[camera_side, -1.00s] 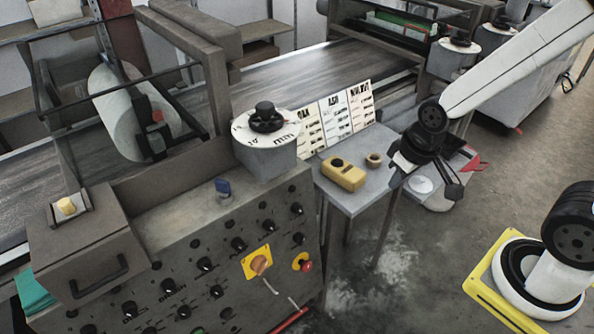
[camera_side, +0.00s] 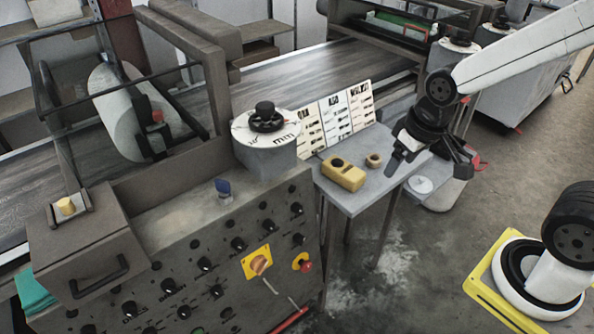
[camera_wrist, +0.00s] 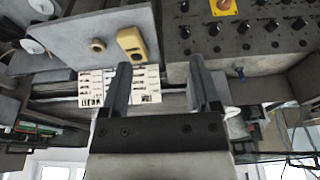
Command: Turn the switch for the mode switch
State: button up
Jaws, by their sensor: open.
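The grey control panel (camera_side: 175,285) stands at the lower left of the side view, with several black knobs on its sloped face. An orange rotary switch (camera_side: 260,264) sits on a yellow plate, with a red button (camera_side: 306,266) beside it. The labels are too small to tell which one is the mode switch. My gripper (camera_side: 428,168) is open and empty, above the small table and well right of the panel. In the wrist view its two fingers are apart (camera_wrist: 160,65), and the panel (camera_wrist: 225,35) shows at the top right, beyond the fingers.
The small table (camera_side: 355,198) carries a yellow device (camera_side: 343,174), a small brown ring (camera_side: 374,160) and standing label cards (camera_side: 347,120). A grey post with a dial (camera_side: 265,130) rises at the panel's back corner.

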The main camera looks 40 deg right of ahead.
jog(key=w+a+m+t+h, duration=0.2)
jog(key=w+a+m+t, duration=0.8)
jog(key=t, duration=0.5)
send_near(300, 239)
jog(key=shift+w+d+f, duration=0.2)
jog(key=shift+w+f, duration=0.1)
jog(key=shift+f, duration=0.25)
dwell(0.5)
jog(key=shift+w, duration=0.1)
jog(key=w, duration=0.7)
jog(key=shift+w+d, duration=0.3)
jog(key=shift+d, duration=0.05)
jog(key=shift+n, duration=0.3)
grip_shut()
